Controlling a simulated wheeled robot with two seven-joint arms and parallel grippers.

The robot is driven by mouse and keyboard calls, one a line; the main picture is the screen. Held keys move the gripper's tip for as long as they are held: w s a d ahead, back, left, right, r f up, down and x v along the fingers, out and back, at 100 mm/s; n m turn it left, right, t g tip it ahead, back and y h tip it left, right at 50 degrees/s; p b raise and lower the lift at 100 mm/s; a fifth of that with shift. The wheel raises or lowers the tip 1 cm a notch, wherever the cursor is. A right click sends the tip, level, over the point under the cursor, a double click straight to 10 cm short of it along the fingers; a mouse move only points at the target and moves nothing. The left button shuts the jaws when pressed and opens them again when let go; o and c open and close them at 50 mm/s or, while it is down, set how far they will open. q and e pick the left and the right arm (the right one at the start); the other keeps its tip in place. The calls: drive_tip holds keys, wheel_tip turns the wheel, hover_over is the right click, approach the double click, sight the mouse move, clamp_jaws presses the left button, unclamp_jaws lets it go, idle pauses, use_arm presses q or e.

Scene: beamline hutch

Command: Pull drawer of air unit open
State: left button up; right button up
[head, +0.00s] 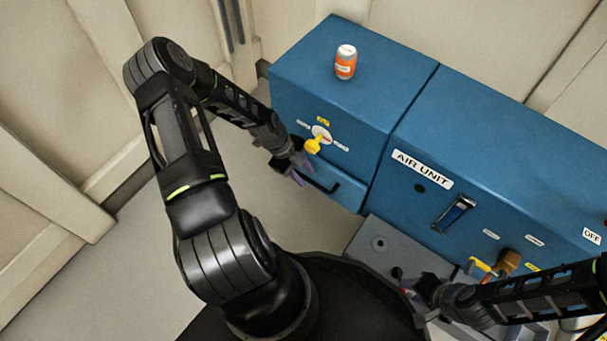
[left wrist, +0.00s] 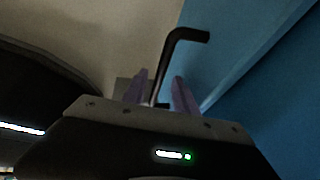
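The blue air unit (head: 480,150) bears an "AIR UNIT" label. Its left section has a drawer (head: 344,192) low on the front, with a black bar handle (head: 318,184); the drawer looks closed. In the head view my left gripper (head: 299,170) is at the left end of this handle. In the left wrist view the bent black handle (left wrist: 172,52) runs between the two purple fingers of my left gripper (left wrist: 160,80), with visible gaps beside it. The fingers look open around it. My right gripper (head: 405,285) is low over a grey surface, its finger gap unclear.
An orange and white canister (head: 345,62) stands on top of the unit. A yellow knob (head: 313,145) on a round dial sits above the drawer. A grey box (head: 380,245) lies in front of the unit. Floor left of the drawer is clear.

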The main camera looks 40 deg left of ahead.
use_arm(q)
clamp_jaws()
idle(0.3)
idle(1.1)
